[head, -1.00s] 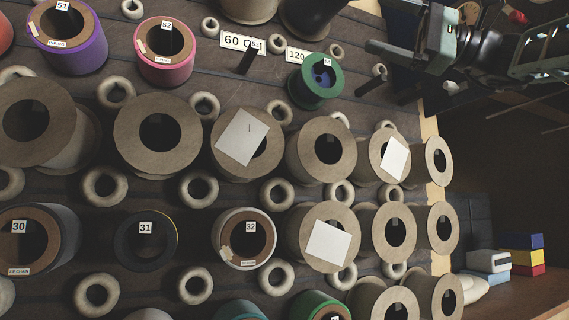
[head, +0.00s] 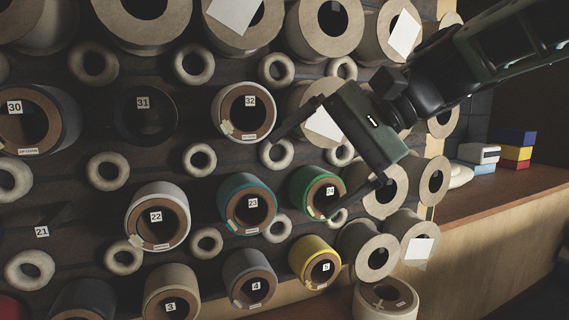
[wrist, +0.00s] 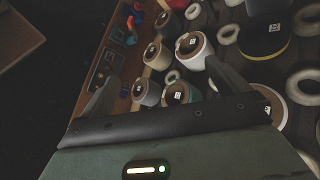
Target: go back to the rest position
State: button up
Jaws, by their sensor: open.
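My gripper (head: 303,175) is at the right of the middle in the head view, in front of the rack of canvas rolls. Its two fingers are spread wide with nothing between them, and they point left and down toward the rolls. The wrist view also shows the open gripper (wrist: 160,88), with rolls beyond the fingers. Roll 32 (head: 258,137) is left of the upper finger. The green roll 24 (head: 303,186) is close to the lower finger in the picture; I cannot tell the gap in depth. The gripper hides part of a roll with a white sheet (head: 323,124).
Rolls 22 (head: 183,215), 23 (head: 262,206), 4 (head: 262,272) and yellow 5 (head: 332,252) sit in lower rows. A wooden ledge (head: 510,190) with coloured boxes (head: 517,145) is at right. Dark open space lies left in the wrist view.

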jog(key=s+d+f+n+h, duration=0.3)
jog(key=s+f, duration=0.3)
jog(key=f, duration=0.2)
jog(key=s+d+f+n+h, duration=0.3)
jog(key=s+f, duration=0.3)
jog(key=f, duration=0.2)
jog(key=s+d+f+n+h, duration=0.3)
jog(key=s+d+f+n, duration=0.1)
jog(key=f, duration=0.5)
jog(key=shift+s+d+n+g+h, duration=0.2)
jog(key=shift+s+n+g+h, duration=0.15)
jog(key=shift+s+n, duration=0.45)
jog(key=shift+s, duration=0.1)
